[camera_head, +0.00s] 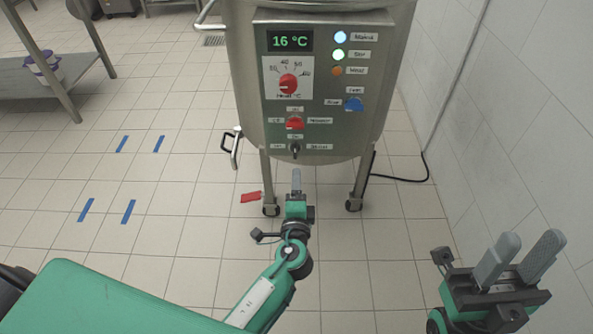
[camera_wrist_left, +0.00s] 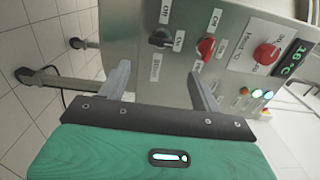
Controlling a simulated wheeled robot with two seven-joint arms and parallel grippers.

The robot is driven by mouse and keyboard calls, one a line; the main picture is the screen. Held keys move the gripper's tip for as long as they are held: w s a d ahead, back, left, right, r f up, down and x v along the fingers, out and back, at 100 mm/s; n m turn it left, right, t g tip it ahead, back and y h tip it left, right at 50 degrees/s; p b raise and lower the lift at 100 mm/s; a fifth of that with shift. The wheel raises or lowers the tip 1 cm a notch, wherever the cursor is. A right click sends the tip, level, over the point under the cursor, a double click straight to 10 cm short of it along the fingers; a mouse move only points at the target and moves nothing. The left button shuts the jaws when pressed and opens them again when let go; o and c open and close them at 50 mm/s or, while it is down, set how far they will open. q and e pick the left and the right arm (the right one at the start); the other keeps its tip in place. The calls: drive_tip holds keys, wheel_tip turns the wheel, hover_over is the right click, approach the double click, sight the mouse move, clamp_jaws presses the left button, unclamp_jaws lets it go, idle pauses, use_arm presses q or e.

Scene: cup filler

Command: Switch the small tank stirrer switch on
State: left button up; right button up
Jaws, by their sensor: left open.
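A steel tank (camera_head: 243,101) with a control panel on its front stands ahead of me. Low on the panel is a small black rotary switch (camera_head: 294,148), with small labels around it too blurred to read surely. My left gripper (camera_head: 296,175) is open just below and in front of this switch. In the left wrist view, the black switch (camera_wrist_left: 161,38) lies ahead of the gap between the open fingers (camera_wrist_left: 158,75), apart from both. Its exact setting is hard to tell. My right gripper (camera_head: 518,250) is open and empty at the lower right, away from the tank.
A red switch (camera_head: 294,122) sits just above the black one. Higher are a red dial (camera_head: 288,84), a blue knob (camera_head: 354,104), a 16 °C display (camera_head: 290,41) and lamps (camera_head: 338,55). A drain valve (camera_head: 236,147) juts out at left. The tiled floor left is mostly free.

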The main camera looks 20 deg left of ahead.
use_arm(q)
drive_tip(key=shift+v, duration=1.6)
